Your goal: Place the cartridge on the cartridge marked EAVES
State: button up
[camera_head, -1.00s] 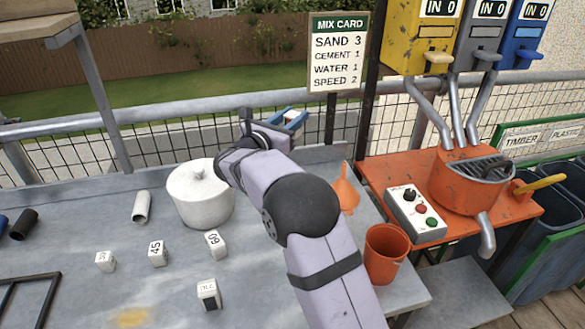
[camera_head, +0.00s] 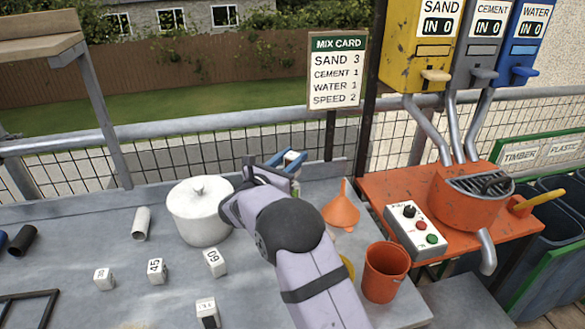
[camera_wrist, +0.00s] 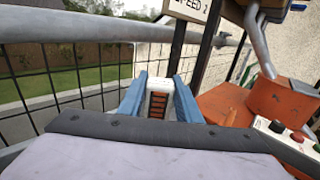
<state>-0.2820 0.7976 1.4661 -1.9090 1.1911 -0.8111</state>
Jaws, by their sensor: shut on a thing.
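My gripper (camera_head: 288,161) has blue jaws and is over the far edge of the grey bench, near the mesh railing. In the wrist view its jaws (camera_wrist: 159,81) are shut on a small white piece (camera_wrist: 159,88), with dark and orange slats below it. I cannot tell for sure whether this piece is the cartridge. A white tube (camera_head: 141,223) and a black tube (camera_head: 22,240) lie on the bench at the left. No EAVES marking can be read in either view.
A white lidded pot (camera_head: 198,214) stands left of my arm. Numbered white blocks (camera_head: 157,270) lie in front of it. An orange funnel (camera_head: 342,210) and orange bucket (camera_head: 385,272) stand right of the arm. The orange mixer (camera_head: 468,195) and control box (camera_head: 415,232) are farther right.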

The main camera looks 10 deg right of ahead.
jog(key=shift+f, duration=1.75)
jog(key=shift+f, duration=0.1)
jog(key=shift+f, duration=0.15)
jog(key=o, duration=1.1)
